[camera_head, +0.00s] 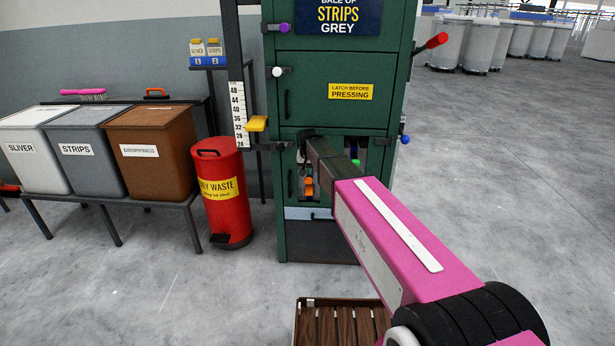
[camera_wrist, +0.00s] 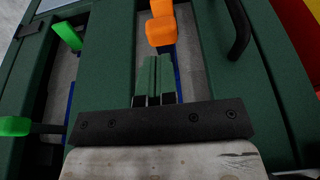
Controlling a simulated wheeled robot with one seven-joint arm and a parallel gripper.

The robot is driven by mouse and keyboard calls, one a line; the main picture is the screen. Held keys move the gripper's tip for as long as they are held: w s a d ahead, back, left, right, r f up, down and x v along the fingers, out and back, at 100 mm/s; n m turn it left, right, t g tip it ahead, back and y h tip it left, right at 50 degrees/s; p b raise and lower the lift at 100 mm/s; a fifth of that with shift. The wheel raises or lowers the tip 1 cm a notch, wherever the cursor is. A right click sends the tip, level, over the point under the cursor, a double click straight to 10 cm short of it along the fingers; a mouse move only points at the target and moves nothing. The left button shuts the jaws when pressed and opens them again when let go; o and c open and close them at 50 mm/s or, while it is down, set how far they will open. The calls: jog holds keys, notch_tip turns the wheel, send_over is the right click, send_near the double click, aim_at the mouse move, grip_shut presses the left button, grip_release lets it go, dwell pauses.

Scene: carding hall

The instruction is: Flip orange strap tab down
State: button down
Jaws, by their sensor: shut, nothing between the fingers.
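The orange strap tab (camera_wrist: 161,31) shows in the wrist view at the top centre, with another orange piece directly above it. It also shows small in the head view (camera_head: 308,188), in the lower opening of the green baler (camera_head: 336,103). My gripper (camera_wrist: 156,62) is shut and empty, its fingertips just below the orange tab in the wrist view. I cannot tell whether they touch it. In the head view my arm reaches into the front of the baler and hides part of the opening.
Green tabs (camera_wrist: 67,36) and (camera_wrist: 15,126) are at the left in the wrist view. A black handle (camera_wrist: 239,30) is at the right. A red waste bin (camera_head: 222,205) stands left of the baler. A slatted wooden pallet (camera_head: 298,322) lies in front.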

jog(key=v, duration=1)
jog(key=shift+r, duration=0.3)
jog(key=shift+d, duration=0.1)
jog(key=s+d+f+g, duration=0.1)
jog(key=s+d+f, duration=0.5)
jog(key=s, duration=0.4)
jog(key=s+d+f+g, duration=0.1)
jog(key=s+d+f, duration=0.5)
jog(key=s+d, duration=0.2)
jog(key=s+d+f+g, duration=0.1)
jog(key=s+d+f, duration=0.6)
jog(key=s, duration=0.5)
jog(key=shift+d, duration=0.65)
